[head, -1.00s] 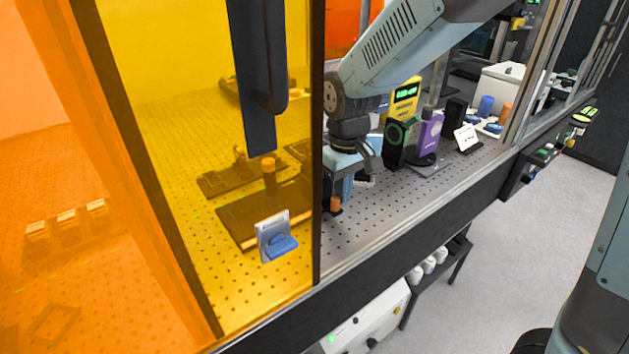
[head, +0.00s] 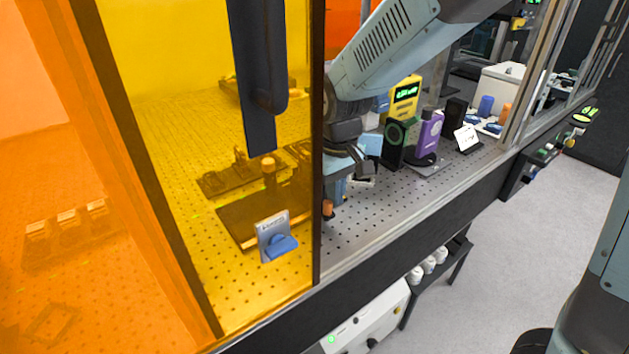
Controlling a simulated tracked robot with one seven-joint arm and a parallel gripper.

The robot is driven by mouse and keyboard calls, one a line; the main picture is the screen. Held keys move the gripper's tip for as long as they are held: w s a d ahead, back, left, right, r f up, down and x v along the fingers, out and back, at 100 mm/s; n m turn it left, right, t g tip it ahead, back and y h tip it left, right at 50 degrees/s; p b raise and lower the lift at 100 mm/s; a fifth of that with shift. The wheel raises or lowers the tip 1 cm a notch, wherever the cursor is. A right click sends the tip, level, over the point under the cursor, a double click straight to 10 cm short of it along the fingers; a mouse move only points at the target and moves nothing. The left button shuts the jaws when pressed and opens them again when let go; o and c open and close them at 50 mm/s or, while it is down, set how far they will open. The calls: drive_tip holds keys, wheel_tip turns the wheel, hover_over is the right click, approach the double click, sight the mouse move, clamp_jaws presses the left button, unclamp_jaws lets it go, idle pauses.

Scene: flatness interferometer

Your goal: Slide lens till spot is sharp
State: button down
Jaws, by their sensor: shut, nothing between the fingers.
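My gripper (head: 331,195) is inside the enclosure, pointing down over the perforated bench just right of the door's dark upright. It is partly hidden by that upright, and its fingers look shut with nothing visible between them. A small orange piece (head: 327,208) shows at the fingertips; I cannot tell whether it is a knob or part of the gripper. Behind the yellow panel, a dark base plate (head: 235,230) lies on the bench, and a post with an orange top (head: 268,165) stands near it. I cannot make out the lens or the spot.
The yellow door panel (head: 170,130) with a dark handle (head: 262,80) stands left of my arm. A yellow meter with a green display (head: 404,95), a black device (head: 397,140) and a purple box (head: 430,130) stand to the right. Bare bench (head: 400,205) lies in front of them.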

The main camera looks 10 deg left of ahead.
drive_tip(key=shift+s+a, duration=1.45)
drive_tip(key=shift+s, duration=0.25)
drive_tip(key=shift+s+a, duration=1.45)
drive_tip(key=shift+s, duration=0.25)
idle(1.1)
drive_tip(key=shift+w+d, duration=0.4)
drive_tip(key=shift+w, duration=0.05)
wheel_tip(320, 180, up, 9)
idle(1.3)
